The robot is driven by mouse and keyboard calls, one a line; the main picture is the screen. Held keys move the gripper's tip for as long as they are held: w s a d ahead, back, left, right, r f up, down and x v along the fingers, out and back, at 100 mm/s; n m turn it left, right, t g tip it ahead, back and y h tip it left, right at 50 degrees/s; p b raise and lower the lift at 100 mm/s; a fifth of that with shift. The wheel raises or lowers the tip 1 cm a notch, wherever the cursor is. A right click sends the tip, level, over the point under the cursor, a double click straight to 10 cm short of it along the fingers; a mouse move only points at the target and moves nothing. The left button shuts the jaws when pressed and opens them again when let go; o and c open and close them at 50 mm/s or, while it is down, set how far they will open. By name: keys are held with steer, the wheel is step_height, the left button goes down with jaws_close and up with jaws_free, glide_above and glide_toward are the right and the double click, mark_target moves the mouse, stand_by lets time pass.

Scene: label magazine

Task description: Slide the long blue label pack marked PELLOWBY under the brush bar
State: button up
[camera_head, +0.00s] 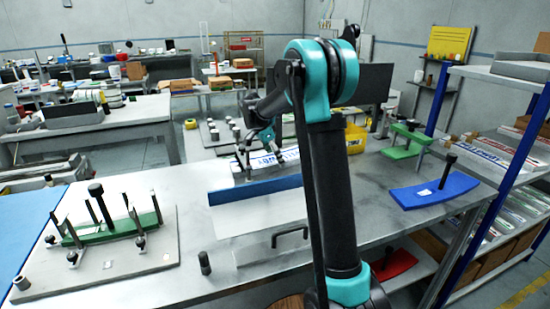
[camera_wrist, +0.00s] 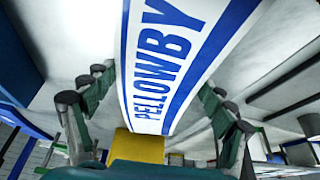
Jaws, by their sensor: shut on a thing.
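The PELLOWBY label pack (camera_wrist: 165,60) is long and white with blue bands and blue lettering. It fills the middle of the wrist view, between the two fingers of my gripper (camera_wrist: 157,88), which is shut on it. In the head view, the pack (camera_head: 286,157) shows white with blue letters behind the long blue strip, partly hidden by my arm. My gripper's fingers are mostly hidden there, below the teal wrist. I cannot clearly make out a brush bar; black-topped posts (camera_head: 240,158) stand close to the pack's left end.
The upright blue strip (camera_head: 255,190) edges a white plate in front of the pack. A clamp fixture (camera_head: 100,262) with a green curved piece stands at left. A blue curved block (camera_head: 432,190) and green stand (camera_head: 405,141) are at right.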

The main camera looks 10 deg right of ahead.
mark_target(293, 155)
steer(key=c, duration=0.7)
steer(key=shift+w+d, duration=0.25)
steer(key=shift+d, duration=1)
steer(key=shift+w+d, duration=0.25)
steer(key=shift+d, duration=1)
steer(key=shift+w+d, duration=0.25)
steer(key=shift+d, duration=1)
steer(key=o, duration=1.7)
steer(key=shift+c, duration=0.2)
steer(key=v, duration=1.2)
